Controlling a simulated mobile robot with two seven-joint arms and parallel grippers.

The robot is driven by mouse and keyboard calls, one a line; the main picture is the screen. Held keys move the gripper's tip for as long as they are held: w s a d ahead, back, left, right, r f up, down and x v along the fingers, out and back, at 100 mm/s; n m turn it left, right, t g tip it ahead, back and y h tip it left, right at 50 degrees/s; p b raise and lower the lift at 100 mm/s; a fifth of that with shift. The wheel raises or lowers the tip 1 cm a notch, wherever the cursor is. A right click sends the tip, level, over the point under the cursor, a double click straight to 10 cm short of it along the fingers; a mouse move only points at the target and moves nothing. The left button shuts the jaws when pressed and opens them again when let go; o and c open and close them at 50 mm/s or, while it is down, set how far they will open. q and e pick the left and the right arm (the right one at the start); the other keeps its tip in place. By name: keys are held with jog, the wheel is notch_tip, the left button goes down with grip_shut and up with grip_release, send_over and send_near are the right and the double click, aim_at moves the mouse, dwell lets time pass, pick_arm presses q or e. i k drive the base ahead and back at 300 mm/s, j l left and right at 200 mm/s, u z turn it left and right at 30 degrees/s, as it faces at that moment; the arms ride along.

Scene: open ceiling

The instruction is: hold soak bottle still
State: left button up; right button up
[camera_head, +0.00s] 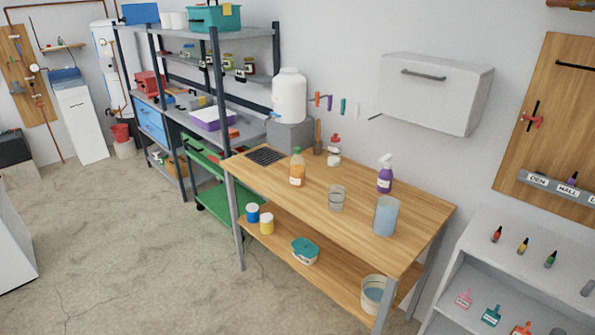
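Several bottles stand upright on the wooden workbench (345,213). One is a bottle with orange contents and a green cap (297,170), near the bench's left end. Another is a small clear or white bottle with a red cap (334,152), near the wall. A purple spray bottle with a white trigger head (385,176) stands toward the right. Labels are too small to read, so I cannot tell which one is the soak bottle. Neither of my grippers is in view, and nothing touches the bottles.
A clear beaker (336,198) and a larger cup of bluish liquid (385,215) stand on the bench. A dark grate (265,156) lies at its left end. A white wall cabinet (436,92) hangs behind. The concrete floor (130,240) in front is open.

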aim_at(296, 162)
jog(key=i+j+z, duration=0.15)
jog(key=z, duration=0.2)
jog(key=i+j+z, duration=0.15)
jog(key=z, duration=0.2)
jog(key=j+z, duration=0.35)
jog(key=i+j+z, duration=0.1)
jog(key=j, duration=0.25)
jog(key=i+j+z, duration=0.1)
jog(key=j, duration=0.25)
jog(key=i+j+z, duration=0.1)
jog(key=j, duration=0.25)
jog(key=i+j, duration=0.1)
jog(key=j, duration=0.45)
jog(key=j+z, duration=0.15)
jog(key=j, duration=0.35)
jog(key=i, duration=0.05)
